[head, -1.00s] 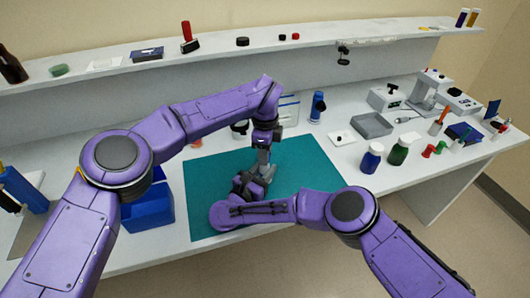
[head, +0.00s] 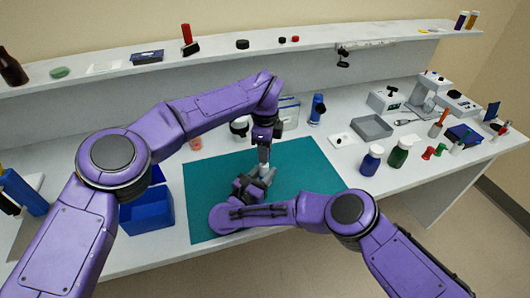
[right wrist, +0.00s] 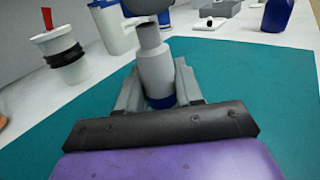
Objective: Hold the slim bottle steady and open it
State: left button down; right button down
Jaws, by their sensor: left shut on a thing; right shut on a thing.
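The slim bottle (right wrist: 157,72) stands about upright in the right wrist view, pale grey with a blue band low down and a narrow grey neck. My right gripper (right wrist: 158,90) is shut around its body, one finger on each side. In the head view the right gripper (head: 259,180) is low over the teal mat, and the bottle is mostly hidden there. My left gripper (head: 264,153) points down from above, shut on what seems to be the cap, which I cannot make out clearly. A dark rounded shape shows just above the neck in the right wrist view.
The teal mat (head: 310,182) is otherwise clear. A blue bin (head: 146,213) stands to its left. A blue bottle (head: 371,160), a green bottle (head: 399,153) and a grey tray (head: 372,127) stand to the right. A shelf (head: 215,52) runs along the back.

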pick_arm(q)
jog(key=shift+r, duration=0.1)
notch_tip(320, 180, up, 4)
jog(key=shift+r, duration=0.1)
pick_arm(e)
jog(key=c, duration=0.7)
grip_release()
jog(key=shift+o, duration=0.2)
pick_arm(q)
notch_tip(320, 180, down, 3)
jog(key=b, duration=0.3)
jog(key=shift+a, duration=0.1)
pick_arm(e)
jog(key=v, duration=1.1)
jog(key=shift+f, duration=0.1)
pick_arm(q)
jog(key=shift+f, duration=0.25)
pick_arm(e)
jog(key=shift+s+a, duration=0.15)
jog(key=shift+s, duration=0.15)
pick_arm(q)
jog(key=shift+s+d, duration=0.1)
jog(key=shift+d, duration=0.1)
pick_arm(e)
jog(key=shift+s, duration=0.15)
